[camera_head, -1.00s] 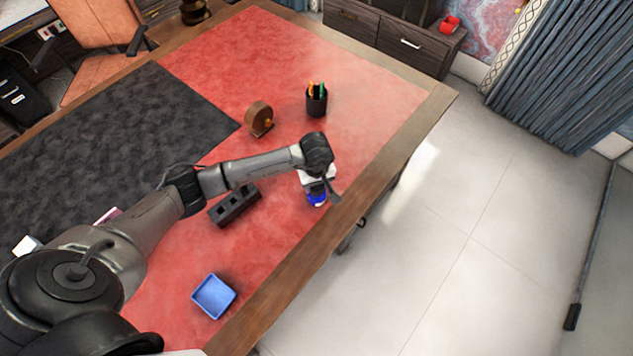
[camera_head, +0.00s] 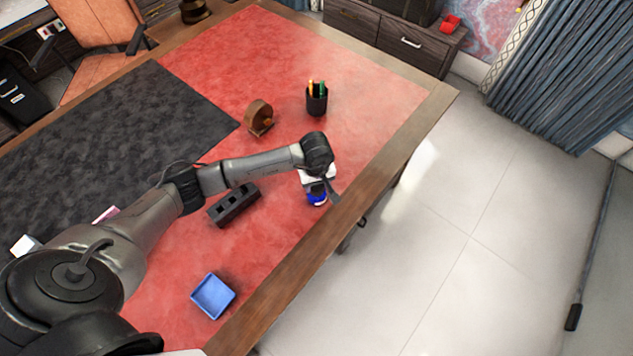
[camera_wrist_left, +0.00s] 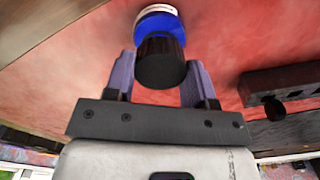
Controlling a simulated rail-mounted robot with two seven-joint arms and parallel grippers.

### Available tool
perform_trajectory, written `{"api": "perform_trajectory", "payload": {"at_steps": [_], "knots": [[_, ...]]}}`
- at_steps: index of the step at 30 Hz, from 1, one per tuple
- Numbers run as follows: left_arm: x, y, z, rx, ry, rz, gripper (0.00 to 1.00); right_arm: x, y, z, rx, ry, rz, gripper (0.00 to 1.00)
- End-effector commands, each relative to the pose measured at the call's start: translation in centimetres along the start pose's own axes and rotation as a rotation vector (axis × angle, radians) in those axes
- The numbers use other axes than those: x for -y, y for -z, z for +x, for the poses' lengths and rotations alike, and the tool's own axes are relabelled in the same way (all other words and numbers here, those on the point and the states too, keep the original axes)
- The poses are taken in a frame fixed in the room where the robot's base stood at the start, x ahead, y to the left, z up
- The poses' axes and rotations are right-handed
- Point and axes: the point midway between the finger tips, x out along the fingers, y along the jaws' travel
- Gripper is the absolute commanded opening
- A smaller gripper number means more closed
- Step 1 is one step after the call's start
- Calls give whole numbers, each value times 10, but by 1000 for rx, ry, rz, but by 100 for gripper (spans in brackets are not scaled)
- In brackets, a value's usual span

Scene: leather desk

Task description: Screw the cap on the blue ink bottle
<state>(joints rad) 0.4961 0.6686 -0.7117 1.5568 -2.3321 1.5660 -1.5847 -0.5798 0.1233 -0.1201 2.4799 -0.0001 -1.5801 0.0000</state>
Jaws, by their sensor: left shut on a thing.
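The blue ink bottle (camera_head: 317,200) stands on the red desk top near its right edge, partly hidden under my left gripper (camera_head: 318,185). In the left wrist view the blue bottle (camera_wrist_left: 158,22) shows with a white band. A black ribbed cap (camera_wrist_left: 161,66) sits between my left fingers, which are shut on it. The cap lines up with the bottle and overlaps it in this view. I cannot tell how far it is seated. My right gripper is not in view.
A dark block with square holes (camera_head: 234,205) lies left of the bottle. A blue tray (camera_head: 213,296) sits near the front edge. A pen cup (camera_head: 316,100) and a round wooden object (camera_head: 259,119) stand farther back. The red surface between them is clear.

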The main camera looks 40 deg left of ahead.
Motion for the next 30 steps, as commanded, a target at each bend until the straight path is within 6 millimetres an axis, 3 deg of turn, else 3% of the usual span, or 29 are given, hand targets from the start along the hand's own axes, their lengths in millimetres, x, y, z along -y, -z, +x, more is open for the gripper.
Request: {"api": "perform_trajectory", "payload": {"at_steps": [30], "knots": [[0,0,5,0,0,0,28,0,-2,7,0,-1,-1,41]]}}
